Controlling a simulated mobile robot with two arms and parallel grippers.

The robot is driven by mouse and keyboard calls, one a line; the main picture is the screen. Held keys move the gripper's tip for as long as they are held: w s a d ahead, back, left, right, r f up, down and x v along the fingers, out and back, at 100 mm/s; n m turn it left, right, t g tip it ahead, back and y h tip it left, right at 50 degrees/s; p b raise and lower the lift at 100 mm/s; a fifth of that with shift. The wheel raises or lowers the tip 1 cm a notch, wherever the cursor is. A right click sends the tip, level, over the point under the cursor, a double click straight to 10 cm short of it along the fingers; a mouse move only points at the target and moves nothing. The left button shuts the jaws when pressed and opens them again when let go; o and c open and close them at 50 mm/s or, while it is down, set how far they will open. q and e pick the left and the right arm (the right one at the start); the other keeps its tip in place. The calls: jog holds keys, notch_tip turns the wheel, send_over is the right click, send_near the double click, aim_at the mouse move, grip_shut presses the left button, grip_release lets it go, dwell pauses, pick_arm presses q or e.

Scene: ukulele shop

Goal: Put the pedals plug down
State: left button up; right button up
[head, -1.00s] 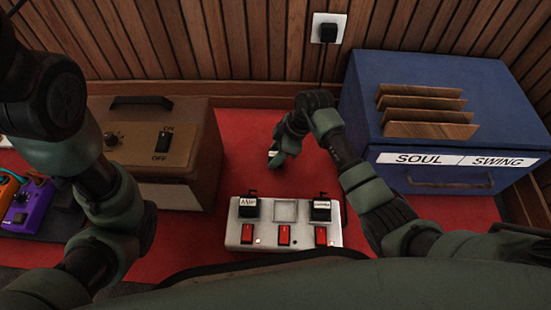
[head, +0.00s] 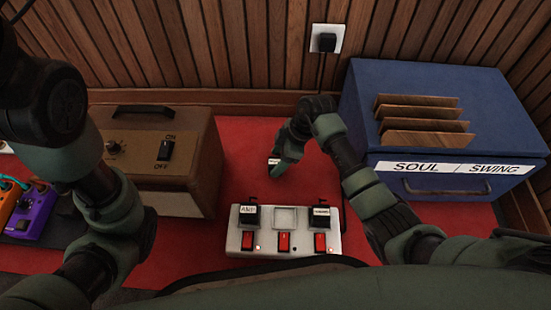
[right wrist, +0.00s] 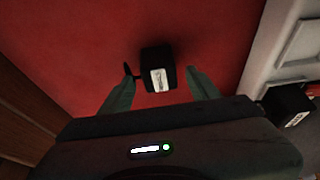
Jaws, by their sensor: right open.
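A black plug (right wrist: 158,62) with a white label lies on the red surface, between the parted fingers of my right gripper (right wrist: 155,92). Gaps show on both sides of it. In the head view the right gripper (head: 279,168) is low over the red surface, behind the power strip, and only the plug's pale label (head: 273,161) shows clearly. The label's words are too small to read. The white power strip (head: 246,240) holds a plug marked AMP (head: 249,216) at left and another black plug (head: 319,217) at right. Its middle socket (head: 284,218) is empty. My left gripper is out of view.
A brown amplifier (head: 190,168) with an ON/OFF switch stands left of the strip. A blue box (head: 440,110) with SOUL and SWING labels stands at right. Orange and purple pedals (head: 38,210) are at far left. A wall socket (head: 327,39) holds a black plug.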

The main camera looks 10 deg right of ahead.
jog(key=p+v, duration=0.8)
jog(key=v, duration=0.2)
jog(key=shift+r, duration=0.25)
jog(key=shift+d, duration=0.1)
